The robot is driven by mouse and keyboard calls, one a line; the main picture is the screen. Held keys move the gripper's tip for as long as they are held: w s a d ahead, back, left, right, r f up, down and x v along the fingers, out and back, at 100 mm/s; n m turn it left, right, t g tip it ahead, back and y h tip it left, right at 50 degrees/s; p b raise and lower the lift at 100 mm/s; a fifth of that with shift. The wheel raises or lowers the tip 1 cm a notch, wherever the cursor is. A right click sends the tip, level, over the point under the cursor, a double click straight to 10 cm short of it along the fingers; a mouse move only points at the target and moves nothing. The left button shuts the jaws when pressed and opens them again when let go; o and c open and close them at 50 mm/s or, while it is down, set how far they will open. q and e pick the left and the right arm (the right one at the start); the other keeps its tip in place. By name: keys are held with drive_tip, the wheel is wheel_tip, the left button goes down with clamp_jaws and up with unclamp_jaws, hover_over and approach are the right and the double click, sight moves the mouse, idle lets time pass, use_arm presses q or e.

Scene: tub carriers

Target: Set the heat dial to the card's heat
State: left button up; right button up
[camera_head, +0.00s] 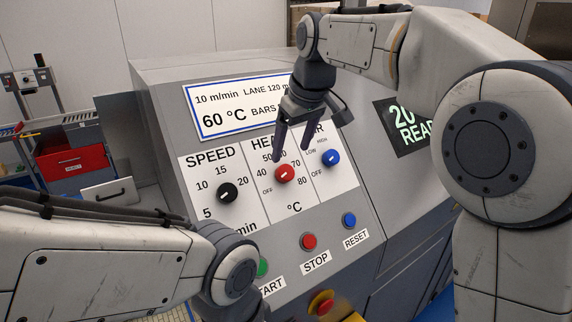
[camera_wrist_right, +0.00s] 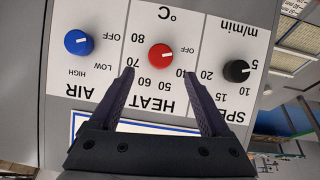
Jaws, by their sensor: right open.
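The red heat dial (camera_head: 284,173) sits on the sloped panel under the HEAT label, with marks from OFF through 40 to 80. Its white line points toward OFF, which shows more clearly on the dial in the upside-down right wrist view (camera_wrist_right: 160,57). The card (camera_head: 223,122) above reads 60 °C and 10 m/min; its right part is covered by my right gripper. My right gripper (camera_head: 291,153) is open, its fingers just above the heat dial, nothing between them. In the wrist view its fingertips (camera_wrist_right: 160,73) flank the dial's near side, apart from it. My left gripper is out of view.
The black speed dial (camera_head: 227,192) and blue air dial (camera_head: 331,158) stand close on either side. Below are a red stop button (camera_head: 309,241), a blue reset button (camera_head: 349,220) and a partly hidden green button (camera_head: 262,267). A red bin (camera_head: 72,162) is at far left.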

sight(285, 169)
drive_tip(key=p+x, duration=0.1)
drive_tip(key=x, duration=0.6)
clamp_jaws()
